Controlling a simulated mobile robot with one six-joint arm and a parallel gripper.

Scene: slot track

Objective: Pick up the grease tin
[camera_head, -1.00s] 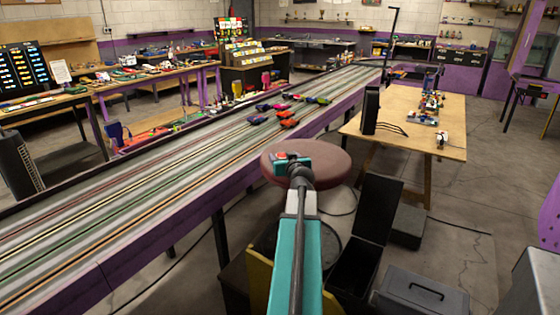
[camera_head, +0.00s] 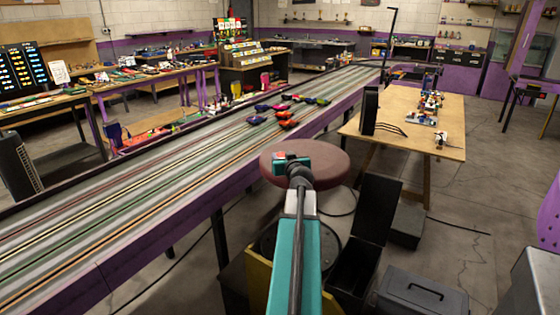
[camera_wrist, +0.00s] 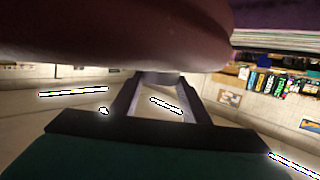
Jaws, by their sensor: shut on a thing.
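My gripper (camera_wrist: 158,84) shows in the wrist view as two dark fingers reaching up from a dark crossbar. They are shut on a small pale grey thing, the grease tin (camera_wrist: 160,76), of which only a narrow strip shows between the fingertips. In the head view my teal arm reaches forward and its wrist stands in front of the round dark red stool seat (camera_head: 330,165). The fingers and the tin are hidden there. The seat also fills the upper left of the wrist view (camera_wrist: 110,35), close to the tin; I cannot tell whether they touch.
The purple-sided slot track (camera_head: 150,205) runs along the left, with several small cars (camera_head: 286,123) on it. A wooden table (camera_head: 440,150) stands to the right beyond the stool. An open black case (camera_head: 375,210) and a grey toolbox (camera_head: 420,295) stand on the floor right of my arm.

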